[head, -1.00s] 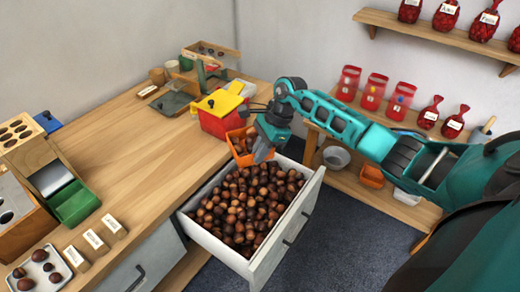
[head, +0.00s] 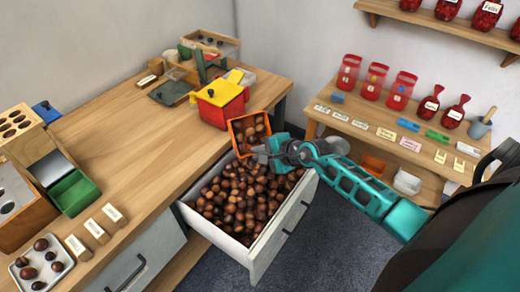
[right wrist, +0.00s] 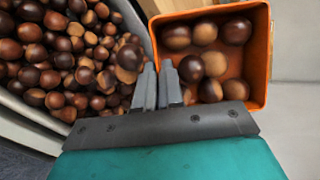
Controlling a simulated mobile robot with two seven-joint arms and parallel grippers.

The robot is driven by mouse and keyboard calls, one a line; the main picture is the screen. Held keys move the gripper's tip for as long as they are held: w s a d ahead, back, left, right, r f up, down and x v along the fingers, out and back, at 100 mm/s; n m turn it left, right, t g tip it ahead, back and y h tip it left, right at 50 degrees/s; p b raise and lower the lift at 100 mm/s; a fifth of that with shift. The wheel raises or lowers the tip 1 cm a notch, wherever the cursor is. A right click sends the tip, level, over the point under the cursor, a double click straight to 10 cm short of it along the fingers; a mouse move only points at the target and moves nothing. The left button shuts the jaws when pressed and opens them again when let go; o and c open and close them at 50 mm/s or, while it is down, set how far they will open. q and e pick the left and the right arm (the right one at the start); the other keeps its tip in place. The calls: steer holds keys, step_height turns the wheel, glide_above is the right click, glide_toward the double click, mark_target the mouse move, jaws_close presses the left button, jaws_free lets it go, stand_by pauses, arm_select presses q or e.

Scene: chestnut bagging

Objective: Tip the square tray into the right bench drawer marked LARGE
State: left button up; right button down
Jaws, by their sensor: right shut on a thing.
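The square orange tray (head: 232,136) is tilted above the back end of the open right bench drawer (head: 284,232). Its open side faces the head camera and several brown chestnuts are still inside. My right gripper (head: 262,152) is shut on the tray's near rim. In the right wrist view the gripper's fingers (right wrist: 157,86) meet at the corner of the tray (right wrist: 264,50). The drawer holds a heap of chestnuts (head: 238,200), which also fills the left of the wrist view (right wrist: 75,60). No LARGE mark is readable. My left gripper is not in view.
A red box with a yellow lid (head: 220,100) stands on the bench right behind the tray. A shut grey drawer (head: 140,268) is at the left. A low shelf with red bags (head: 375,82) stands at the right. Floor shows between them.

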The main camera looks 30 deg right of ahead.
steer(key=shift+f+t+b, duration=0.4)
steer(key=shift+f+b, duration=0.05)
steer(key=shift+b, duration=0.05)
steer(key=shift+a+r+p, duration=0.1)
steer(key=shift+r+p, duration=0.35)
steer(key=shift+p, duration=0.25)
steer(key=shift+w+f+n+t+p, duration=0.1)
steer(key=shift+f+n+t+p, duration=0.2)
steer(key=shift+t+p, duration=0.25)
arm_select(q)
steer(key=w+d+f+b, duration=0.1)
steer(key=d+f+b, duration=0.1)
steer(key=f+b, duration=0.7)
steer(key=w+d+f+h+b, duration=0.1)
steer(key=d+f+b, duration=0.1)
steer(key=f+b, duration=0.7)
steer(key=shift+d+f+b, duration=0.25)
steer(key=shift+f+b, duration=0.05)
steer(key=shift+b, duration=3.85)
arm_select(e)
steer(key=shift+f+n+t+y, duration=0.3)
steer(key=shift+n+t, duration=0.25)
steer(key=shift+t, duration=0.85)
steer(key=shift+f+n+t+y, duration=0.35)
steer(key=shift+n+t, duration=0.25)
steer(key=shift+t, duration=0.85)
steer(key=shift+f+n+t+y, duration=0.3)
steer(key=shift+n+t, duration=0.25)
steer(key=shift+t, duration=0.85)
